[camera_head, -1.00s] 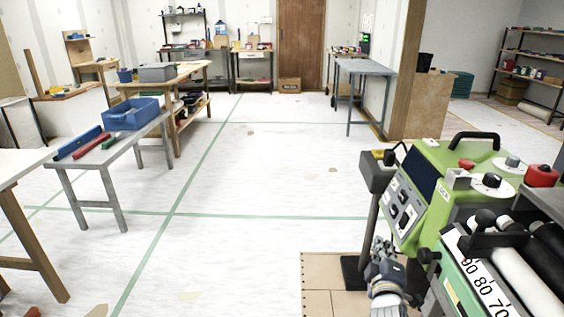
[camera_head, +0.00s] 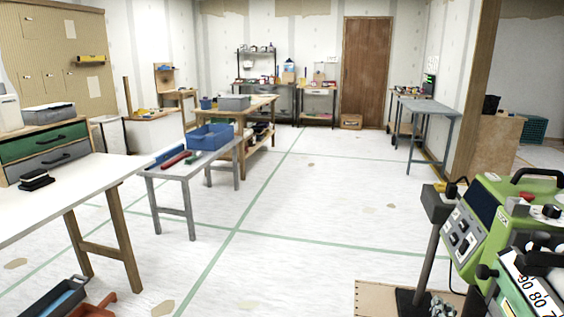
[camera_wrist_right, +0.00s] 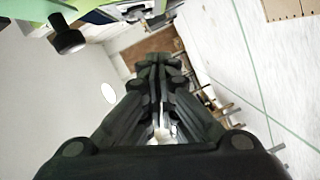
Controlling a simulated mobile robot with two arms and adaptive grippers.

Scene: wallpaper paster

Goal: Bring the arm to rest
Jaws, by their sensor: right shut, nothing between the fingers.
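My right gripper (camera_wrist_right: 158,70) is shut and empty in the right wrist view, its dark fingers together. In the head view only a small part of the right gripper (camera_head: 442,306) shows at the bottom edge, beside the foot of the machine's dark post. The green wallpaper paster (camera_head: 487,215) stands close on the right, with knobs, a handle and a control panel. A green edge and a black knob (camera_wrist_right: 68,36) of it show at the upper left of the wrist view. My left gripper is not in view.
A white workbench (camera_head: 75,188) with drawers (camera_head: 45,150) stands at the left. A grey table (camera_head: 190,165) holds a blue bin (camera_head: 210,136). The white floor (camera_head: 300,210) with green lines is clear in the middle.

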